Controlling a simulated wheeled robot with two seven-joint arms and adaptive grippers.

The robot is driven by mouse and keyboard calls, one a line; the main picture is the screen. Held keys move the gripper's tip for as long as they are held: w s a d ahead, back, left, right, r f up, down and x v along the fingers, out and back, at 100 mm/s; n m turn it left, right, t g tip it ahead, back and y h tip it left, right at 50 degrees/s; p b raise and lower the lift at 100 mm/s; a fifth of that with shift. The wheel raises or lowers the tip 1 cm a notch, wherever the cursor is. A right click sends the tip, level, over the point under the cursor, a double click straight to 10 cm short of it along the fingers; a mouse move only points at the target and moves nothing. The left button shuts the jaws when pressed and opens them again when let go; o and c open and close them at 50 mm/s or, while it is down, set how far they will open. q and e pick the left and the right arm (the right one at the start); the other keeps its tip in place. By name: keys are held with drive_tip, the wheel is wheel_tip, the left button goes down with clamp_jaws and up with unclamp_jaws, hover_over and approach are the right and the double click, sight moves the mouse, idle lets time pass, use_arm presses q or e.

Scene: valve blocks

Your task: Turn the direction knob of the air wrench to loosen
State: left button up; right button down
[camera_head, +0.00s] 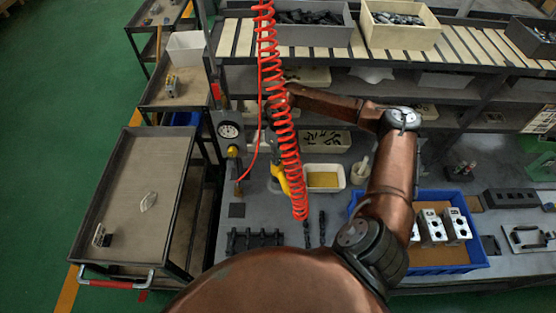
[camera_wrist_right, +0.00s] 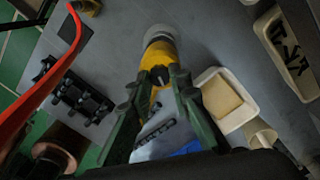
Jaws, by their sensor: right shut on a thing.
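The yellow air wrench (camera_head: 281,180) stands behind the red coiled hose in the head view. In the right wrist view its yellow body (camera_wrist_right: 158,58) and grey round end lie just beyond my fingers. Its small dark direction knob (camera_wrist_right: 160,75) sits between the fingertips. My right gripper (camera_wrist_right: 157,80) is shut on this knob; the two green-grey fingers come in from either side. Which way the knob points I cannot tell. In the head view the hose and my arm partly hide the right gripper. My left gripper is not in view.
The red coiled hose (camera_head: 288,150) hangs close to my right arm. A cream tray (camera_head: 324,178) with a yellow pad stands right of the wrench. A blue crate (camera_head: 478,212) holds metal valve blocks. A dark rack (camera_head: 254,239) lies in front. A cart (camera_head: 130,200) stands at left.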

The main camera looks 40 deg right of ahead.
drive_tip(key=n+b, duration=0.2)
drive_tip(key=n, duration=0.2)
drive_tip(key=shift+f+n+b, duration=0.1)
drive_tip(key=shift+n+b, duration=0.2)
drive_tip(key=shift+b, duration=0.1)
drive_tip(key=shift+n+b, duration=0.85)
drive_tip(key=shift+n, duration=0.95)
drive_tip(key=c, duration=1.8)
unclamp_jaws()
drive_tip(key=shift+o, duration=0.2)
drive_tip(key=shift+r, duration=0.3)
wheel_tip(320, 180, up, 12)
drive_tip(key=shift+w+f, duration=0.15)
drive_tip(key=shift+d, duration=0.1)
